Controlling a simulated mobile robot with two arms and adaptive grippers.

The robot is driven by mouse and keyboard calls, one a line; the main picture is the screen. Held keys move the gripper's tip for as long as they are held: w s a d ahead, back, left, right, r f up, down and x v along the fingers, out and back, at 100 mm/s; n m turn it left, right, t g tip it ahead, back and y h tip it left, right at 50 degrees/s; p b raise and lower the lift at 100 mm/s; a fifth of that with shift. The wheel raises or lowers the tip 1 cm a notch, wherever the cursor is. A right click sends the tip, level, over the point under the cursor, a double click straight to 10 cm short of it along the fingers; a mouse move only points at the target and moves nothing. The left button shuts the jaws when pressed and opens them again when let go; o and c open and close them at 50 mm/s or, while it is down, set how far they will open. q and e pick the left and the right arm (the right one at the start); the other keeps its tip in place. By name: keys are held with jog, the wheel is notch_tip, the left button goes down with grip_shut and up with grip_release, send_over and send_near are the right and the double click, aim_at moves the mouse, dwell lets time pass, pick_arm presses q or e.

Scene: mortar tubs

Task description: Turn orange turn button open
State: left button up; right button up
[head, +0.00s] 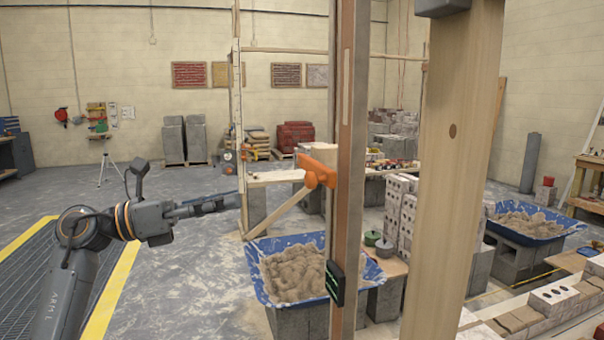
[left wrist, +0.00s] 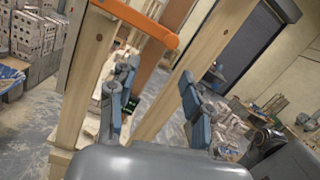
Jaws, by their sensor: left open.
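The orange turn button (head: 319,170) is fixed on a tall brown-edged upright post (head: 346,120), with a rounded knob at its pivot. In the left wrist view the orange button (left wrist: 138,20) shows as a tilted bar across the top, beyond the fingertips. My left gripper (head: 236,200) is left of the button in the head view, apart from it and a little lower. In the left wrist view my left gripper (left wrist: 156,74) has its two blue-grey fingers spread with nothing between them. My right gripper does not show.
A wide wooden post (head: 452,170) stands right of the button. Blue mortar tubs (head: 258,290) with sand stand on blocks below and at right (head: 570,226). A wooden bench top (head: 275,177) lies behind my left gripper. The floor at left is largely clear.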

aim_at(307, 179)
pick_arm(q)
notch_tip(307, 179, up, 4)
jog(key=s+f+m+y, duration=0.1)
jog(key=s+m, duration=0.1)
jog(key=p+x, duration=0.4)
jog(key=x, duration=0.8)
jog(key=shift+d+p, duration=0.15)
jog(key=shift+p, duration=0.25)
jog(key=shift+w+d+f, duration=0.1)
jog(key=shift+w+d, duration=0.05)
jog(key=shift+d, duration=0.45)
jog(key=c, duration=0.9)
grip_shut()
